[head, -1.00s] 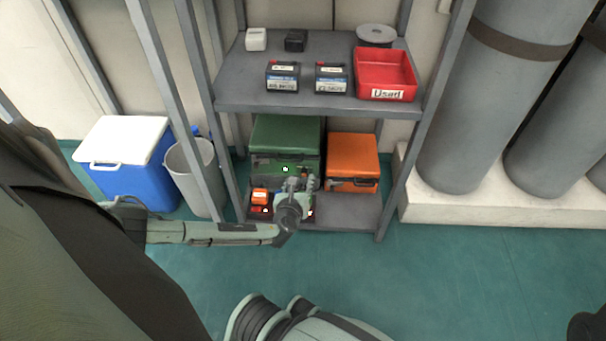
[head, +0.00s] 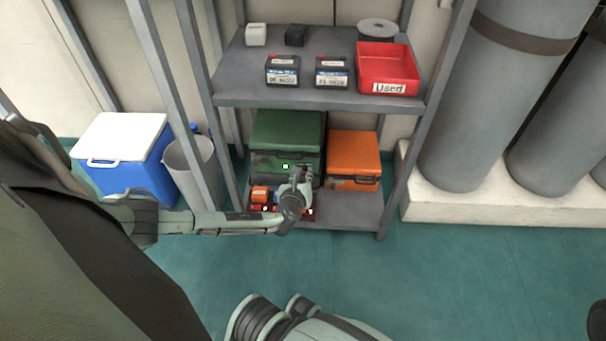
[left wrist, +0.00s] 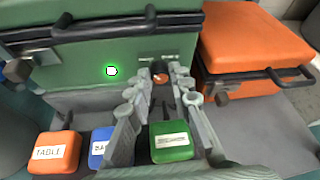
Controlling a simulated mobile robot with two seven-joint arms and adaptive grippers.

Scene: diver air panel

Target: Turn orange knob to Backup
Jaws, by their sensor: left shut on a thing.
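An orange knob (left wrist: 160,78) shows between the fingertips of my left gripper (left wrist: 161,84) in the left wrist view, low at the front of the green case (left wrist: 130,40). The gripper is shut on it, and the fingers hide its sides. In the head view my left gripper (head: 302,176) is in front of the green case (head: 287,135) and hides the knob. A small bright green-white spot (left wrist: 111,71) shows on the case front. I cannot make out a Backup mark or which way the knob points.
Small labelled blocks, orange (left wrist: 55,152), blue (left wrist: 99,148) and green (left wrist: 171,142), lie near the fingers. An orange case (head: 353,155) stands to the right. The upper shelf (head: 235,88) holds batteries and a red tray (head: 388,52).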

